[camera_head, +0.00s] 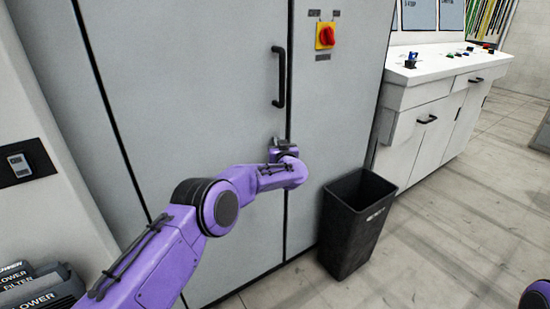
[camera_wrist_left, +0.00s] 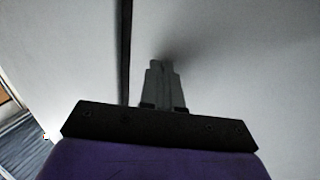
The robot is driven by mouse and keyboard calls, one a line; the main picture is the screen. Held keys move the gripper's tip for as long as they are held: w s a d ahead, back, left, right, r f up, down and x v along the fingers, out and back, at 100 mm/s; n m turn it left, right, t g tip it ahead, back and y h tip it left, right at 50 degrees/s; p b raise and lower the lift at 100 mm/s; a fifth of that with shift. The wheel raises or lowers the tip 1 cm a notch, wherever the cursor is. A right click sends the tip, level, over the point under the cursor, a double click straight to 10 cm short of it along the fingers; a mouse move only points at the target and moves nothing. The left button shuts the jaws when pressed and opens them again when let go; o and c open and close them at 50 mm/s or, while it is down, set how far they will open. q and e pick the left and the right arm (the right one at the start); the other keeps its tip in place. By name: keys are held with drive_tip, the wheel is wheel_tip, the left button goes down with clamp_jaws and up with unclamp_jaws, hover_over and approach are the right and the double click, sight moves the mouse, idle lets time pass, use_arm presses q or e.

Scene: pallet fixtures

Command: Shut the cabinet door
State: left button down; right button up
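The grey cabinet door (camera_head: 190,90) has a black vertical handle (camera_head: 280,77) near its right edge. It looks flush, or nearly so, with the grey panel (camera_head: 335,110) to its right; a thin dark seam runs between them. My left gripper (camera_head: 284,146) is below the handle, at the door's right edge, partly hidden by my wrist. In the left wrist view its fingers (camera_wrist_left: 163,75) are together and empty, with the tips against or very close to the pale grey surface. A dark vertical seam (camera_wrist_left: 125,50) runs beside them. My right gripper is out of view.
A red and yellow rotary switch (camera_head: 326,36) is on the right panel. A black bin (camera_head: 354,222) stands on the floor before it. A white control console (camera_head: 430,110) is at the right. Black boxes (camera_head: 38,285) sit at lower left.

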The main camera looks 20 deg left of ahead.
use_arm(q)
drive_tip(key=s+d, duration=0.8)
drive_tip(key=d, duration=0.4)
drive_tip(key=s+a+f+g+h+p, duration=0.1)
drive_tip(key=s+a+f+h, duration=0.15)
drive_tip(key=s+f, duration=0.7)
drive_tip(key=s+a+f+g+h, duration=0.25)
drive_tip(key=s+f, duration=0.45)
drive_tip(key=f, duration=0.6)
drive_tip(key=s+a+f+g, duration=0.2)
drive_tip(key=s+f, duration=0.1)
drive_tip(key=s, duration=0.9)
drive_tip(key=s+a+f+g+h+p, duration=0.1)
drive_tip(key=s+a+f+g, duration=0.1)
drive_tip(key=s, duration=1)
drive_tip(key=s+a+f+g, duration=0.2)
drive_tip(key=s+f+g, duration=0.2)
drive_tip(key=s, duration=0.8)
drive_tip(key=shift+s+a+h, duration=0.2)
drive_tip(key=shift+s+h, duration=0.1)
drive_tip(key=shift+s, duration=0.05)
